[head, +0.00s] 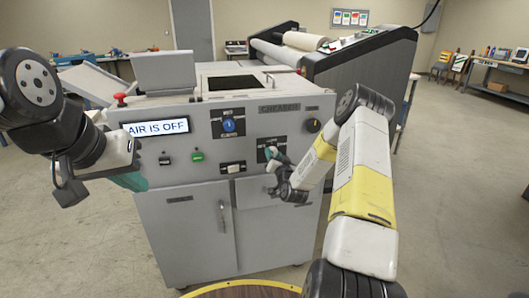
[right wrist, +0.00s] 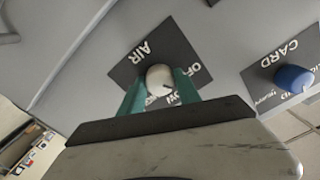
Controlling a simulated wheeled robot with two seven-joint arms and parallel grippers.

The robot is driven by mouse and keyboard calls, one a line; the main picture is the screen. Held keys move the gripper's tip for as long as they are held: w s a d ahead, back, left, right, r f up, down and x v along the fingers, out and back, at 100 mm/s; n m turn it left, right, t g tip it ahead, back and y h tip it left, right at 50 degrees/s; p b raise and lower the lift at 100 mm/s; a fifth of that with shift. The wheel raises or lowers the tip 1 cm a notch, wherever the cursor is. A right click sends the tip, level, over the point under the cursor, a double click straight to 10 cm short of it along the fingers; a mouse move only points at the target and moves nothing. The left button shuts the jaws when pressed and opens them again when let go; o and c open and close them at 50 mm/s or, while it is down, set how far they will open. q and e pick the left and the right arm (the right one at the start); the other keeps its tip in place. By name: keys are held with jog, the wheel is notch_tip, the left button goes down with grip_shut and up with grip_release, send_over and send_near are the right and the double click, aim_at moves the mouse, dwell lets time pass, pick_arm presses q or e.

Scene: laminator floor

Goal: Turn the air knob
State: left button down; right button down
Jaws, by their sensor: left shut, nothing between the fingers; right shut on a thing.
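The air knob (right wrist: 159,79) is a small pale knob on a dark plate marked AIR (right wrist: 145,60) in the right wrist view. My right gripper (right wrist: 160,88) is shut on it, with a green finger on each side. A dark mark shows on the knob's lower right; its exact setting is hard to read. In the head view my right gripper (head: 271,155) is at the dark air plate (head: 278,143) on the machine's front and hides the knob. The display (head: 157,127) reads AIR IS OFF. My left gripper (head: 132,180) is shut and empty, left of the machine's front.
A blue knob (head: 228,125) sits up and left of the air plate; the blue CARD knob (right wrist: 293,78) shows in the wrist view. A black knob (head: 314,125) is at the right. A green button (head: 197,157) and red stop button (head: 121,98) are on the left.

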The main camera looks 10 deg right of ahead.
jog(key=m, duration=0.6)
jog(key=shift+m, duration=0.3)
dwell(0.4)
jog(key=c, duration=0.9)
grip_release()
jog(key=shift+o, duration=0.2)
jog(key=s, duration=0.7)
jog(key=shift+s+d, duration=0.15)
jog(key=shift+s, duration=0.25)
